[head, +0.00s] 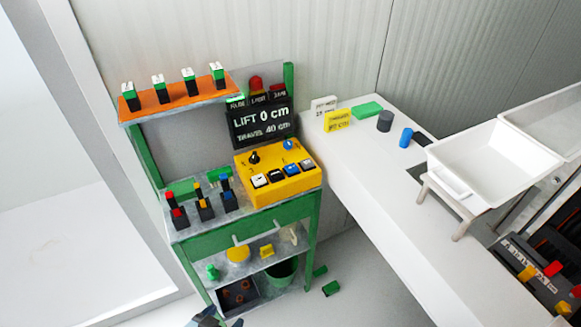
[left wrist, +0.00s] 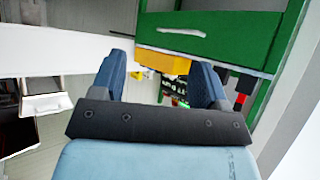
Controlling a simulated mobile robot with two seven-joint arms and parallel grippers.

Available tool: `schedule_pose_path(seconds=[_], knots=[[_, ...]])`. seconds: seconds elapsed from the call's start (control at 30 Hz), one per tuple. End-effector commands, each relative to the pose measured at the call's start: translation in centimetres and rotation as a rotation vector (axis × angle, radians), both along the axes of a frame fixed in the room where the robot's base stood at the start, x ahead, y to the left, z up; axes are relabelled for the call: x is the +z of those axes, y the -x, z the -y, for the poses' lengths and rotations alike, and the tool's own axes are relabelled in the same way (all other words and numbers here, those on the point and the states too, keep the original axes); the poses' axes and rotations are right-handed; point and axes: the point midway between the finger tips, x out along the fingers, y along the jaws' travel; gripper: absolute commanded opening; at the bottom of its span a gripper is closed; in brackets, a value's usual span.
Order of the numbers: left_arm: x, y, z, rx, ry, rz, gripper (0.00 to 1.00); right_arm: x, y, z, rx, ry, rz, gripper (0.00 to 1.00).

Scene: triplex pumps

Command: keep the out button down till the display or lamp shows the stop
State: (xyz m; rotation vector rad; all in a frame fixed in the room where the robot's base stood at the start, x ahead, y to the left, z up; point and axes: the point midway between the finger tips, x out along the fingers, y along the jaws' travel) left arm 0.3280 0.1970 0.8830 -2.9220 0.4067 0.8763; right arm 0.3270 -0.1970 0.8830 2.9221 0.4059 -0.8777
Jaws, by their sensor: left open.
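The yellow control box (head: 290,188) stands on the green workbench, with a row of push buttons (head: 276,174) and two knobs on top. I cannot read which button is the out button. Behind it the black display (head: 263,121) reads "LIFT 0 cm, TRAVEL 40 cm". Above the display a small strip holds a green lamp (head: 236,100), a red dome lamp (head: 256,83) and further labels. My left gripper (left wrist: 160,72) is open and empty, with the bench's green drawer front beyond it. In the head view only a bit of it shows at the bottom edge, well below the box. My right gripper is out of view.
The green bench (head: 245,236) carries several coloured-handled tools (head: 203,205) left of the box. An orange shelf (head: 180,97) holds clips above. A white table (head: 380,180) with blocks and a white tray (head: 490,158) stands right. Floor in front is mostly free.

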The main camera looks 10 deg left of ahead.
Motion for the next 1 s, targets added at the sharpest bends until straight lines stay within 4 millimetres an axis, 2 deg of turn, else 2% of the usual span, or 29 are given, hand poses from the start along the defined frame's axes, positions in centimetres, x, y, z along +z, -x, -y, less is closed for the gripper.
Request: schedule_pose_path(seconds=[0.33,0.37,0.6,0.67,1.0], knots=[[-0.01,0.02,-0.01,0.0,0.0,0.0,0.68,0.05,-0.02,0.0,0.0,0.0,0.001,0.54],[-0.02,0.02,-0.01,0.0,0.0,-0.001,0.66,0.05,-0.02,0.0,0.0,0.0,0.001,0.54],[-0.03,0.03,-0.01,0.0,0.0,-0.001,0.11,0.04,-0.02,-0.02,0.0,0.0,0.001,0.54],[-0.03,0.03,-0.01,0.0,0.0,-0.001,0.0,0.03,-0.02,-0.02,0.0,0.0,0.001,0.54],[-0.04,0.04,-0.02,0.0,0.0,-0.001,0.0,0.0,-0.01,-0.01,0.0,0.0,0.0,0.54]])
